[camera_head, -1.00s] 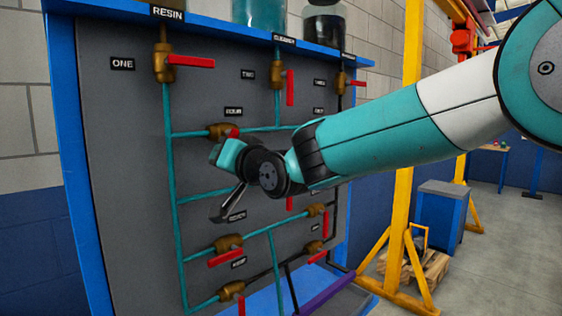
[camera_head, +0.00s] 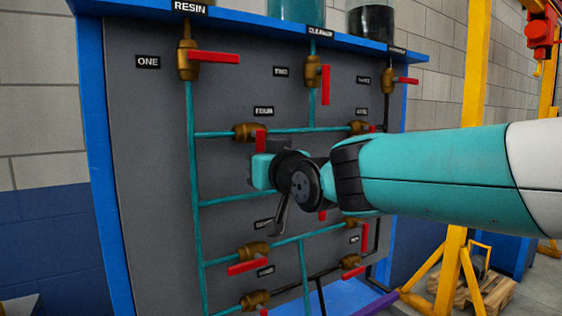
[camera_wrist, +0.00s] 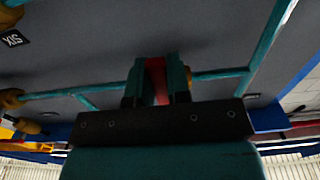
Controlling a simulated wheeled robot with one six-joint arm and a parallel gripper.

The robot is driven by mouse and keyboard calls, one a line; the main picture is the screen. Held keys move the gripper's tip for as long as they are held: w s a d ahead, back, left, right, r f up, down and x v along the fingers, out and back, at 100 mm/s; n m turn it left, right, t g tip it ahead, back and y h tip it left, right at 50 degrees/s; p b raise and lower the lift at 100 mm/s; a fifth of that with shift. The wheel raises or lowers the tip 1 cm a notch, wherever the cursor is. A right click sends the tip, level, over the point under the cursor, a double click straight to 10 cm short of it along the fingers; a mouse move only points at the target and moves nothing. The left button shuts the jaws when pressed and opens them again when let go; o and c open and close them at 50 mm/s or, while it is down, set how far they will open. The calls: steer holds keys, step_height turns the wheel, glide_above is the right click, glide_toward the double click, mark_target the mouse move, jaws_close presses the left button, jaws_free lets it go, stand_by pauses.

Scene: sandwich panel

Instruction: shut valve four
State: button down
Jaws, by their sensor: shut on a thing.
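Valve four (camera_head: 247,131) is a brass body on a horizontal teal pipe, under the label FOUR (camera_head: 264,111) in the head view. Its red handle (camera_head: 261,138) points downward, crosswise to that pipe, and its lower part is hidden by my gripper (camera_head: 262,170). In the wrist view the red handle (camera_wrist: 157,80) stands between the two teal fingers of my gripper (camera_wrist: 157,76). My gripper is shut on it.
The grey panel (camera_head: 150,160) carries other brass valves with red handles, including valve one (camera_head: 190,62) above and valve two (camera_head: 313,73). Several lower valves lie beneath my gripper. A yellow frame (camera_head: 470,110) stands at the right.

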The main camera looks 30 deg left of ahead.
stand_by(0.3)
steer(key=c, duration=1.1)
jaws_free()
steer(key=shift+w, duration=0.1)
steer(key=b+v, duration=0.5)
steer(key=v, duration=1.2)
steer(key=shift+d, duration=0.2)
